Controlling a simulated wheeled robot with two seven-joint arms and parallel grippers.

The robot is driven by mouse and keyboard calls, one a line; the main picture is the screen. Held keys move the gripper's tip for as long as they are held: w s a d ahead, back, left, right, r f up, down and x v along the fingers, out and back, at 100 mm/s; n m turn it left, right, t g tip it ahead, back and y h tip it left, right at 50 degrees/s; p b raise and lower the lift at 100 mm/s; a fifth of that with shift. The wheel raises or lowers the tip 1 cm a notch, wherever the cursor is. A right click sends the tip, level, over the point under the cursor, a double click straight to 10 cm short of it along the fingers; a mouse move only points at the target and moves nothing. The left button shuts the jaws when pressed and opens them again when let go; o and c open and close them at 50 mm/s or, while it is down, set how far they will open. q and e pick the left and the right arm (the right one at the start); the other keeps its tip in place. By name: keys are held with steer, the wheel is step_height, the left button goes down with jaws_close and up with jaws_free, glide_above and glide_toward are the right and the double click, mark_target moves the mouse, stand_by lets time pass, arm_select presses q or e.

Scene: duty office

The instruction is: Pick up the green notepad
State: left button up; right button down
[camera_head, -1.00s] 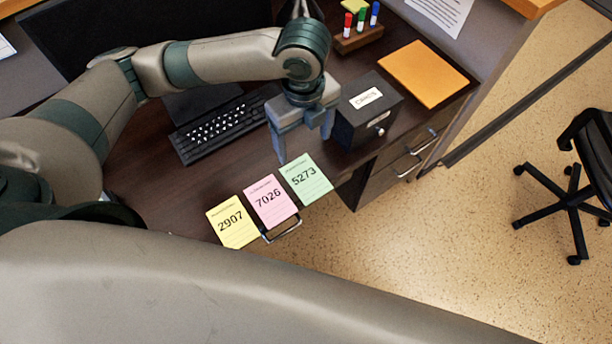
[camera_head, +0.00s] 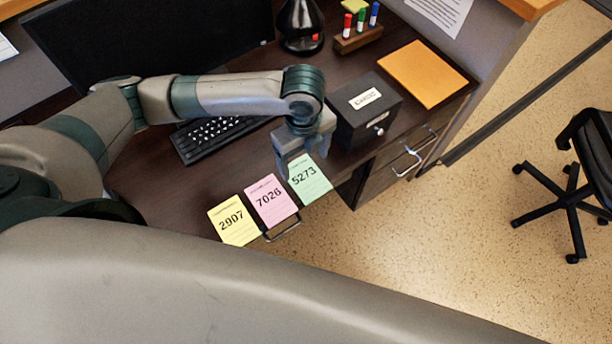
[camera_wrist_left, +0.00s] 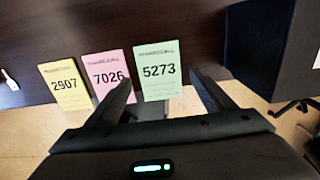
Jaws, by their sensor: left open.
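The green notepad (camera_head: 312,184), marked 5273, lies at the desk's front edge, at the right end of a row of three. In the left wrist view the green notepad (camera_wrist_left: 158,72) shows flat between and beyond the fingertips. My left gripper (camera_head: 298,168) is open and empty, just over the far part of the green notepad and hiding a piece of it. Its two fingers also show in the left wrist view (camera_wrist_left: 162,80), spread apart. I cannot tell the exact height above the pad. My right gripper is not in view.
A pink notepad (camera_head: 271,201) and a yellow notepad (camera_head: 233,224) lie left of the green one. A black box (camera_head: 365,112) stands close right of my gripper. A keyboard (camera_head: 215,136), an orange folder (camera_head: 422,74), a dark flask (camera_head: 301,30) and a marker stand (camera_head: 358,38) are farther back.

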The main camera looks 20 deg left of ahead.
mark_target(303, 174)
arm_select(q)
steer(key=shift+a+f, duration=0.1)
steer(key=shift+f, duration=0.5)
step_height(303, 174, down, 3)
steer(key=shift+a+r+p, duration=0.1)
steer(key=shift+p, duration=0.5)
steer(key=shift+f, duration=0.5)
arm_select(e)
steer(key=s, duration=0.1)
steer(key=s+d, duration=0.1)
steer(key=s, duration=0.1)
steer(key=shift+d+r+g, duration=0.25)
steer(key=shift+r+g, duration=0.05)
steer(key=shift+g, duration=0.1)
arm_select(q)
steer(key=c, duration=0.8)
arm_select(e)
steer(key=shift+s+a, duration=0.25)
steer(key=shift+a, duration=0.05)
